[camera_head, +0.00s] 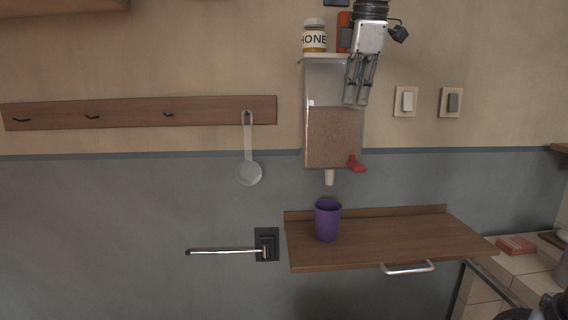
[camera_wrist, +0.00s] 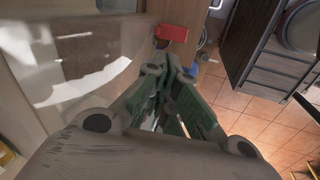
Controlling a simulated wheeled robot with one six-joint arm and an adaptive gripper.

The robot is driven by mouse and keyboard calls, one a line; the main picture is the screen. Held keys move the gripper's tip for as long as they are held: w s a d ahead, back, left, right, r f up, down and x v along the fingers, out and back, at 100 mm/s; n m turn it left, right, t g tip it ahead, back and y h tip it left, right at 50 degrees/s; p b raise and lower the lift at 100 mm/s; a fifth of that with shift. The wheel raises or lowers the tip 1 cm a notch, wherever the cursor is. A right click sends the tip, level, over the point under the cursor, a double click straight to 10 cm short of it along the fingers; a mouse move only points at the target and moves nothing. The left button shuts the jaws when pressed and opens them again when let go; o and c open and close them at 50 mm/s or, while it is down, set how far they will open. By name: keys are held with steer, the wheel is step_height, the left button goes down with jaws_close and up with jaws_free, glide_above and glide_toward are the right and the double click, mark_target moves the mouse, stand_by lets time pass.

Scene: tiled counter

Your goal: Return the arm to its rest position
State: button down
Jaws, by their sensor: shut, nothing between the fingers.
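My gripper (camera_head: 357,101) hangs fingers-down at the top of the head view, in front of the upper right part of a wall dispenser (camera_head: 334,136) with brown contents. Its fingers are shut with nothing between them. In the wrist view the fingers (camera_wrist: 172,70) come together at the middle. The dispenser's clear wall shows at the left of the wrist view (camera_wrist: 75,60). I cannot tell whether the gripper touches the dispenser.
A honey jar (camera_head: 314,36) stands on the dispenser. A red lever (camera_head: 356,163) sits at its lower right. A purple cup (camera_head: 327,221) stands on the wooden shelf (camera_head: 400,236) below. A ladle (camera_head: 249,172) hangs from the hook rail (camera_head: 140,112). Two switches (camera_head: 407,102) are at right.

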steer(key=s+d+f+m, duration=0.2)
steer(key=f+m, duration=0.2)
steer(key=f, duration=0.2)
steer(key=s+d+f+m, duration=0.2)
steer(key=f+m, duration=0.2)
steer(key=f, duration=0.2)
steer(key=s+d+f+m+t, duration=0.1)
steer(key=s+d+f+m, duration=0.7)
steer(key=s+d, duration=0.5)
step_height(320, 180, down, 3)
steer(key=shift+s+r, duration=0.1)
steer(key=shift+s, duration=0.55)
